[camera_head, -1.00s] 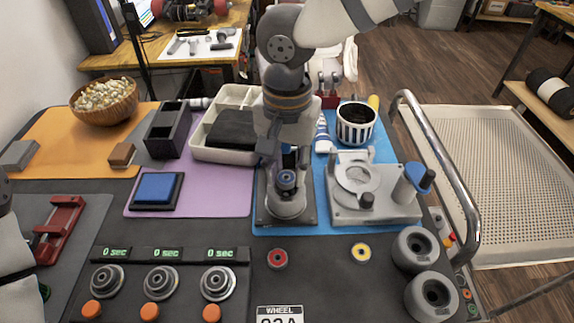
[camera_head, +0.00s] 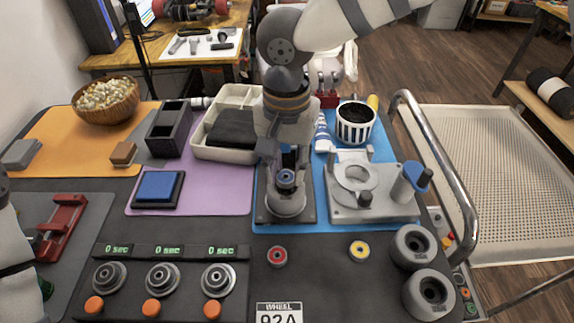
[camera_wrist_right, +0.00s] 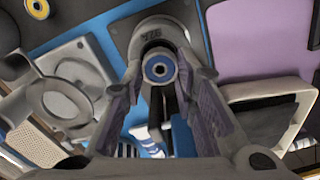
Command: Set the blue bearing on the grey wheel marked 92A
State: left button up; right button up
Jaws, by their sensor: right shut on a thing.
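The blue bearing (camera_head: 286,177) is at the fingertips of my right gripper (camera_head: 286,172), directly over the middle of a grey wheel (camera_head: 286,205). The wheel lies flat in a dark fixture on the blue mat. In the right wrist view the bearing (camera_wrist_right: 158,68) shows as a blue ring with a pale rim between the two fingers, and 92A seems to be printed on the wheel (camera_wrist_right: 156,32) behind it. I cannot tell whether the bearing touches the wheel. My left arm shows at the left edge, with its gripper out of view.
A card (camera_head: 280,313) reads WHEEL 92A. A red bearing (camera_head: 277,257) and a yellow bearing (camera_head: 359,251) lie in front. Two loose grey wheels (camera_head: 413,247) stand at right. A grey press fixture (camera_head: 345,208) is close on the right, a cream tray (camera_head: 212,153) behind left.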

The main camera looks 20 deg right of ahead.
jog(key=shift+f, duration=0.15)
jog(key=shift+f, duration=0.3)
jog(key=shift+f, duration=0.25)
dwell(0.9)
jog(key=shift+f, duration=0.3)
dwell(0.8)
jog(key=o, duration=1.2)
jog(key=shift+s+f, duration=0.1)
jog(key=o, duration=0.5)
